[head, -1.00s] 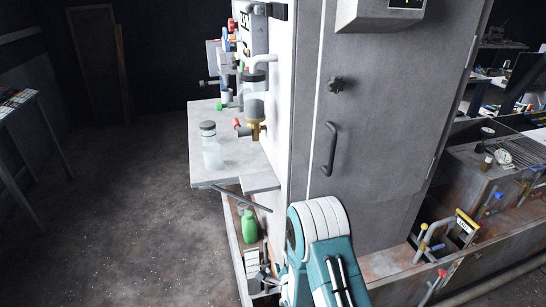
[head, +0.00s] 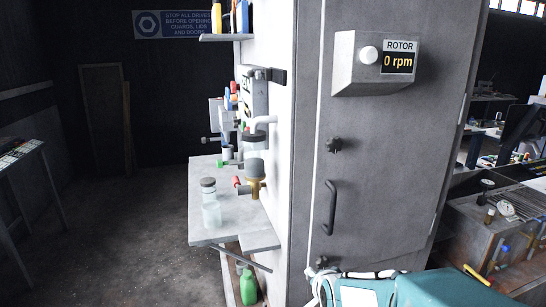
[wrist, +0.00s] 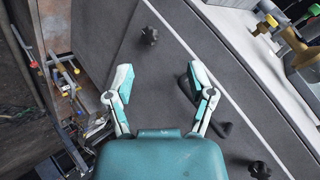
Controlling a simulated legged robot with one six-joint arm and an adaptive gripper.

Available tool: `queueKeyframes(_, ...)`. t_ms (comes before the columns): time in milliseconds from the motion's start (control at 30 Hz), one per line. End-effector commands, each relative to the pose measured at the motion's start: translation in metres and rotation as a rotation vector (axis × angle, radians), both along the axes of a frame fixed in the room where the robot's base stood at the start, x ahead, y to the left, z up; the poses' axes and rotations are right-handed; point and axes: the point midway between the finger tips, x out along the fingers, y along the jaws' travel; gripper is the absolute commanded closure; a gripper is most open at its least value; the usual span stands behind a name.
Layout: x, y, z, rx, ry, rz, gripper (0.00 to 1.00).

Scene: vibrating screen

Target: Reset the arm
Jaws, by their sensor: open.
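My gripper (wrist: 160,97) shows in the wrist view with its two teal and white fingers spread apart and nothing between them. It faces the grey cabinet door (wrist: 170,70). A black knob (wrist: 149,36) lies beyond the fingers, and the dark door handle (wrist: 222,128) is partly hidden by the right finger. In the head view, the teal and white arm is at the bottom right in front of the grey door (head: 400,170); its gripper fingers cannot be made out there.
A rotor box (head: 375,62) reading 0 rpm juts from the door. At left, a shelf (head: 235,228) holds a clear jar (head: 210,205), with valves behind it. A green bottle (head: 248,287) stands below. A bench (head: 490,210) with tools is at right.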

Motion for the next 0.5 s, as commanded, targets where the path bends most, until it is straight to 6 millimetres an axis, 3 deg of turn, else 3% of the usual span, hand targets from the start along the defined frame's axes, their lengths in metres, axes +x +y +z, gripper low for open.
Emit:
queueKeyframes(33,-0.012,-0.005,0.014,-0.040,0.009,0.025,0.30)
queueKeyframes(200,-0.060,-0.019,0.042,-0.189,0.080,0.140,0.30)
queueKeyframes(500,-0.157,-0.038,0.076,-0.420,0.209,0.370,0.30)
